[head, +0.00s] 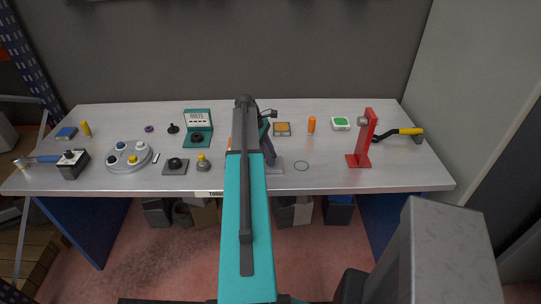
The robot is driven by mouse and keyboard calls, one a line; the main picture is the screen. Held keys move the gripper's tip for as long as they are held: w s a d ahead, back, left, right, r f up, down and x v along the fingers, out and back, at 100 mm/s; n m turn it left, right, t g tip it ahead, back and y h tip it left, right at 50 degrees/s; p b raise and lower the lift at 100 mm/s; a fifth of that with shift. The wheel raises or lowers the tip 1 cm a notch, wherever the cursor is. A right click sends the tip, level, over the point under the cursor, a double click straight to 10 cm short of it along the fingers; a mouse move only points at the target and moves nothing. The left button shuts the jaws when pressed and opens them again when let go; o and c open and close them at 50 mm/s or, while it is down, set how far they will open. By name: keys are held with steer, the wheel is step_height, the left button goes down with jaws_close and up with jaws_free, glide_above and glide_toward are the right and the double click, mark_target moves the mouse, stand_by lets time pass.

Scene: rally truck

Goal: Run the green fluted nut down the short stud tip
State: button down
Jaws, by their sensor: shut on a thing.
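In the head view my teal and dark arm reaches up over the middle of the bench and hides what lies behind it. My gripper's fingers cannot be made out there, nor anything between them. I cannot pick out the green fluted nut. A dark purple upright (268,149) on a grey plate (275,168) shows just right of the arm, partly covered. I cannot tell whether it carries the short stud. Left of the arm, a teal stand with a white label panel (198,118) holds a black round part at its front.

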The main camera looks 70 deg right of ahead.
steer(key=shift+w, duration=0.1)
steer(key=shift+m+p, duration=0.35)
steer(key=shift+m, duration=0.15)
steer(key=shift+a+m+y, duration=0.1)
steer(key=shift+m+y, duration=0.3)
steer(key=shift+m+y+p, duration=0.3)
steer(key=shift+m+p, duration=0.15)
steer(key=shift+m, duration=0.35)
steer(key=shift+m, duration=0.3)
steer(key=shift+m+y, duration=0.3)
steer(key=shift+m, duration=0.3)
